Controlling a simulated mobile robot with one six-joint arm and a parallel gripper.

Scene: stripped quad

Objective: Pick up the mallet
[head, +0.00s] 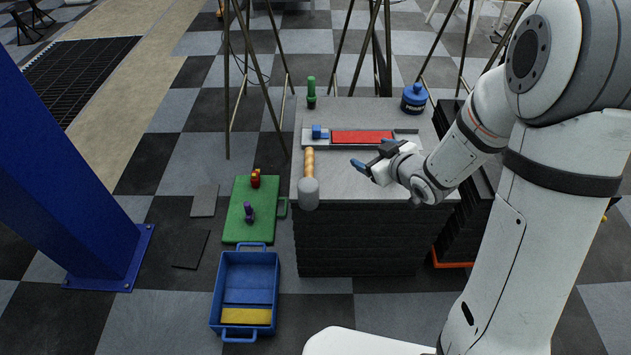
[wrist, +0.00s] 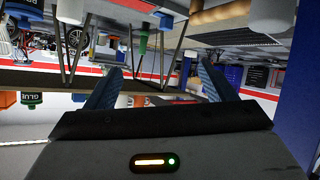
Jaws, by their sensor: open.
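The mallet (head: 309,182) lies at the left edge of the grey-topped block in the head view. Its pale grey head is toward me and its ribbed wooden handle points away. My gripper (head: 362,158) is open and empty, to the right of the mallet and apart from it, with its blue fingertips pointing left. In the wrist view my gripper (wrist: 158,85) shows two blue fingers spread wide with nothing between them.
A grey tray (head: 405,133) with a red block (head: 362,137) and a blue block (head: 318,132) lies behind the mallet. A green bottle (head: 311,92) and a blue container (head: 414,98) stand at the back. A green board (head: 237,229) and a blue crate (head: 217,290) lie on the floor left.

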